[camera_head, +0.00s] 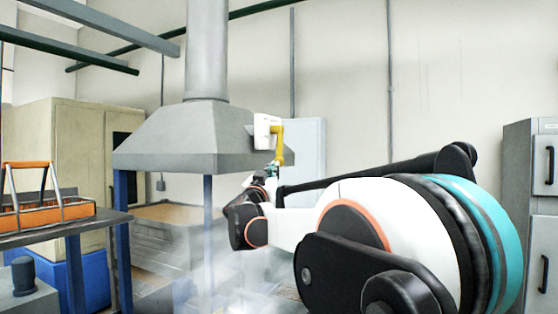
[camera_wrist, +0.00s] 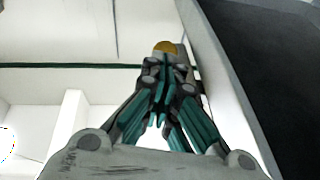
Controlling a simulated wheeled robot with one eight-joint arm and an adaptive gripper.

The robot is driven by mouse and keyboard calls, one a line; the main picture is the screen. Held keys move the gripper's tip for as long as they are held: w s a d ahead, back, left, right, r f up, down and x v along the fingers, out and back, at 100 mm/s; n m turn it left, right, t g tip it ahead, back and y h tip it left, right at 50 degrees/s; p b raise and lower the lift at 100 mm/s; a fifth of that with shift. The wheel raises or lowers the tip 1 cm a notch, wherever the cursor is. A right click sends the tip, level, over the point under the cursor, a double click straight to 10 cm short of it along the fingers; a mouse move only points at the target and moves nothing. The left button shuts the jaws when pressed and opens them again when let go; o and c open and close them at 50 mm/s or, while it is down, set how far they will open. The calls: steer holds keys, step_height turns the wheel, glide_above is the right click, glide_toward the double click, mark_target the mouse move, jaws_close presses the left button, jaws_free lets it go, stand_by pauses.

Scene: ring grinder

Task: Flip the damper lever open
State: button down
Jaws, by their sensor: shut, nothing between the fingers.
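The damper lever (camera_head: 279,150) is yellow and sits on a white box (camera_head: 263,131) at the right side of the grey extraction hood (camera_head: 180,138). Its arm bends and hangs downward. My gripper (camera_head: 272,169), with teal fingers, is at the lever's lower end; it is small there, and I cannot tell whether they touch. In the wrist view my gripper (camera_wrist: 164,75) has its fingers drawn together with nothing between them. A rounded yellow end (camera_wrist: 165,47), likely the lever's, shows just beyond the fingertips. The fingers hide part of what lies behind them.
A grey duct (camera_head: 207,50) rises from the hood. Pale smoke hangs below it. An orange tool carrier (camera_head: 48,212) stands on a bench at the left. A grey cabinet (camera_head: 544,200) is at the right edge. A large dark surface (camera_wrist: 275,70) fills the wrist view's right side.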

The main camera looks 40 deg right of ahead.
steer(key=s+a+f+b, duration=0.1)
steer(key=s+a+f, duration=0.2)
steer(key=a+f, duration=0.2)
step_height(320, 180, down, 3)
steer(key=shift+s+a, duration=0.2)
steer(key=shift+s, duration=0.15)
